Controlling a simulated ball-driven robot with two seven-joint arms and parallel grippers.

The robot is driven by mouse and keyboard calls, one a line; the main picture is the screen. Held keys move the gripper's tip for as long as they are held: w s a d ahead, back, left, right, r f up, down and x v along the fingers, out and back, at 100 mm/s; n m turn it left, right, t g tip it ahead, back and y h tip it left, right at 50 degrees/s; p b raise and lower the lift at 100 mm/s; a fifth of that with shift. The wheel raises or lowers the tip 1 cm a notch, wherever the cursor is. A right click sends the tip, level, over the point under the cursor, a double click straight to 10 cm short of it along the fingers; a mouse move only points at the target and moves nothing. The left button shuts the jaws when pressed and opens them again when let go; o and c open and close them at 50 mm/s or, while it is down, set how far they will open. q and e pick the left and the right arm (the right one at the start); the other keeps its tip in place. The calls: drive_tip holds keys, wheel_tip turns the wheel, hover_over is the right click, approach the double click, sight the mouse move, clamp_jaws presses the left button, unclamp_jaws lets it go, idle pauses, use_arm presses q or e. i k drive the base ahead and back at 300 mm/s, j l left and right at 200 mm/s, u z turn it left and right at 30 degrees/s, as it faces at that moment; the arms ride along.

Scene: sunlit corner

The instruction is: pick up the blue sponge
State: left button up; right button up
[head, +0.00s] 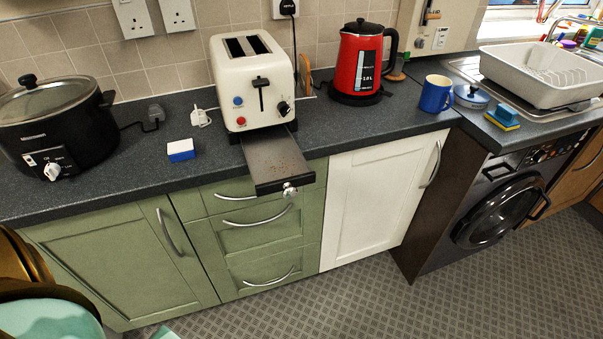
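A small block with a white top and blue sides (181,151) lies on the dark counter, left of the toaster. It looks like a sponge. A second small item, blue on top with a yellow layer below (502,119), sits at the right near the sink edge and also looks like a sponge or scrubber. Both stand clear of other things. Neither of my grippers shows in the head view.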

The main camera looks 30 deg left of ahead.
sight(185, 149)
drive_tip(key=u, duration=1.75)
drive_tip(key=j, duration=0.2)
